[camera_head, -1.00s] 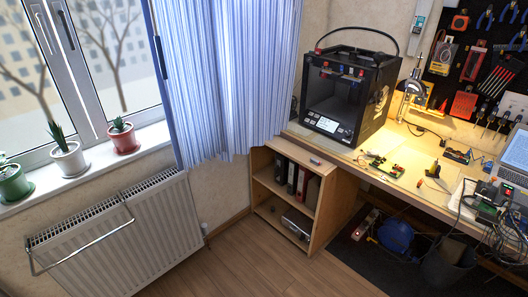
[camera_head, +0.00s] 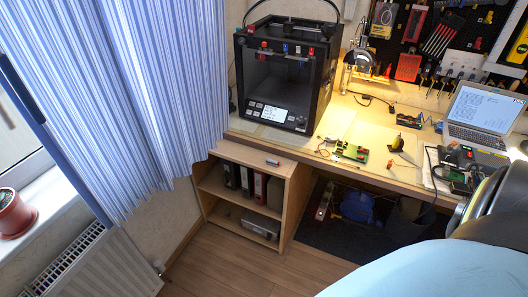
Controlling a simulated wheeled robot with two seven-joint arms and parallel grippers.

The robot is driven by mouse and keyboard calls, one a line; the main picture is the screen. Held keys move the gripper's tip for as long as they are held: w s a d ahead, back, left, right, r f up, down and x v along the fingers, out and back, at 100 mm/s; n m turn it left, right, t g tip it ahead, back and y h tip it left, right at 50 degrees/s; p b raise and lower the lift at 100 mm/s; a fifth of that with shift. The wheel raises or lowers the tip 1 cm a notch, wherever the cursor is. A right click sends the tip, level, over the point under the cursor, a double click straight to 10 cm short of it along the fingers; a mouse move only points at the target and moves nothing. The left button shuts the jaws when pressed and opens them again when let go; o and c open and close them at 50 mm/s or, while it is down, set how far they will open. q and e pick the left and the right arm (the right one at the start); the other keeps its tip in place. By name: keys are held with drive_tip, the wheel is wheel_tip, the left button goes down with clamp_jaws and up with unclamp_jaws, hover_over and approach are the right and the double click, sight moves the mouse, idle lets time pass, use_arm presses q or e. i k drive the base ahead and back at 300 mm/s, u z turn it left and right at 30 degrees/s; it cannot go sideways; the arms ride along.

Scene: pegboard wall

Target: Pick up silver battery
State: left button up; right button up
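A small silver cylinder (camera_head: 272,161), which looks like the silver battery, lies on its side on top of the low wooden shelf unit (camera_head: 240,151), near its front edge. It is small in view, and its markings cannot be read. Neither of my grippers is in view.
The desk to the right holds a black 3D printer (camera_head: 285,75), a green circuit board (camera_head: 350,151) and a laptop (camera_head: 478,115). A blue striped curtain (camera_head: 165,90) hangs left of the shelf. A large black and light-blue shape covers the lower right. Floor shows before the shelf.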

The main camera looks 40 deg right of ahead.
sight(268, 160)
drive_tip(key=z, duration=0.7)
drive_tip(key=i, duration=0.9)
drive_tip(key=z, duration=0.85)
